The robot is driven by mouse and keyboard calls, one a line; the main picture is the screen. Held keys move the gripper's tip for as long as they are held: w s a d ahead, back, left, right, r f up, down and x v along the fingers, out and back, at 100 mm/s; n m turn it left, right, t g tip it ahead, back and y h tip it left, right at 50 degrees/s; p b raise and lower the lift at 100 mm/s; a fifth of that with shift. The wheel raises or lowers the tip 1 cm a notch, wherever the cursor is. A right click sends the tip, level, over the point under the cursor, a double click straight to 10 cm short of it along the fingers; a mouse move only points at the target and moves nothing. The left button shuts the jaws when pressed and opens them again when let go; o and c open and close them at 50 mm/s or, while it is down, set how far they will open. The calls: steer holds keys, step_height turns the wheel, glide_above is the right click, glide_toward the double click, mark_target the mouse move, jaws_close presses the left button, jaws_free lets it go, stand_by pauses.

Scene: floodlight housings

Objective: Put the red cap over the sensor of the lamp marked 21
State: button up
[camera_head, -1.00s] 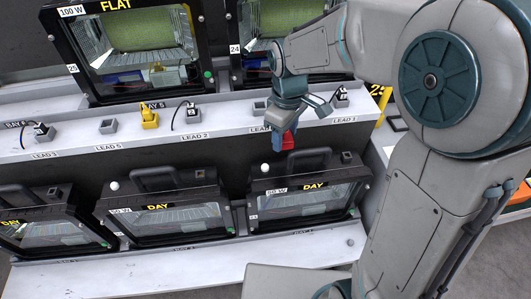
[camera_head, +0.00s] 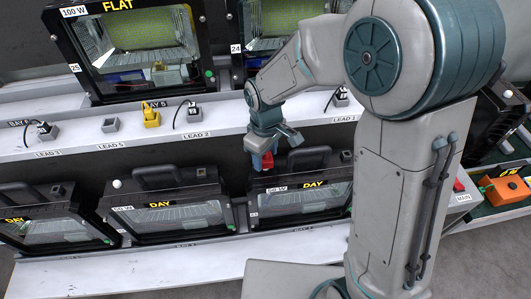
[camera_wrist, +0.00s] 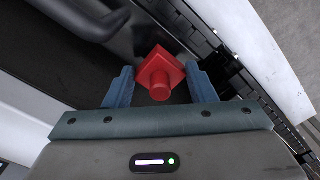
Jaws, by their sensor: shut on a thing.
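My gripper (camera_head: 262,158) is low over the top left corner of the lower right lamp (camera_head: 305,198), marked DAY. It is shut on the red cap (camera_head: 267,161). In the wrist view, the red cap (camera_wrist: 160,72), a square plate with a round stub, sits between the two blue fingers. That lamp's white dome sensor is hidden behind the gripper and cap; I cannot tell whether the cap touches it. The middle lower lamp (camera_head: 172,215) shows its white dome (camera_head: 117,184) uncovered. The small number tags on the lower lamps are too small to read.
A shelf (camera_head: 85,143) with sockets, a yellow plug (camera_head: 151,117) and black plugs runs behind the lower lamps. Larger lamps (camera_head: 130,50) stand above it. Carry handles (camera_head: 311,155) rise from the lower lamps. An orange box (camera_head: 505,190) is at the right.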

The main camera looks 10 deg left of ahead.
steer(key=shift+f+b, duration=0.45)
steer(key=shift+f, duration=0.15)
steer(key=o, duration=0.9)
steer(key=shift+o, duration=0.2)
steer(key=shift+r, duration=0.1)
step_height(320, 180, up, 13)
steer(key=s+d+m+t, duration=0.1)
steer(key=s+d+m, duration=0.5)
steer(key=d, duration=0.4)
steer(key=s+d+r+m+t, duration=0.1)
steer(key=s+d+m, duration=0.4)
steer(key=d, duration=0.5)
steer(key=shift+s+m+t+p, duration=0.4)
steer(key=shift+s+t, duration=0.1)
steer(key=shift+s, duration=0.35)
